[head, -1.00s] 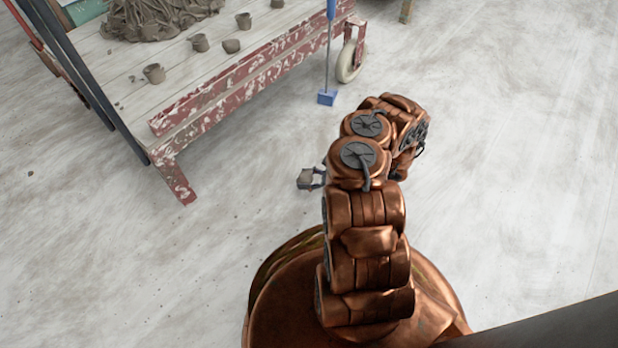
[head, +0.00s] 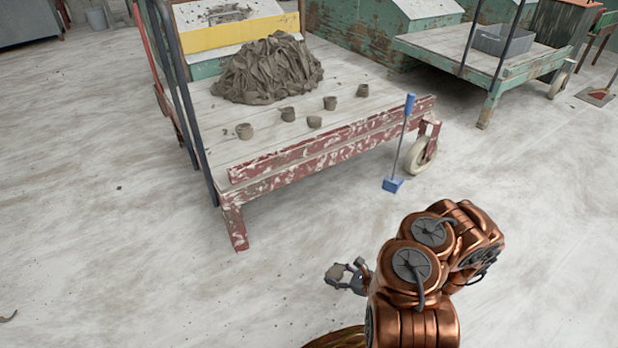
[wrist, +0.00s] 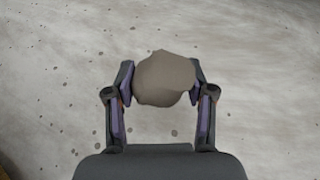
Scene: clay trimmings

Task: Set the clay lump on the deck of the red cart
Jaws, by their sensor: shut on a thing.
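The clay lump (wrist: 164,78) is a rounded grey-brown piece held between the two fingers of my gripper (wrist: 162,92) in the wrist view. In the head view the lump (head: 335,273) shows at the tip of my gripper (head: 350,278), above the pale floor and apart from the cart. The red cart (head: 330,152) stands ahead and to the left, with chipped red edge boards and a pale plank deck (head: 222,160). My gripper is in front of the cart's near side, below its front edge in the picture.
On the deck lie a large clay heap (head: 268,68) and several small clay pieces (head: 287,114). A blue-headed tool (head: 393,184) stands by the cart's right end. A green cart with a grey bin (head: 502,41) is behind right. Open floor (head: 110,250) lies in front.

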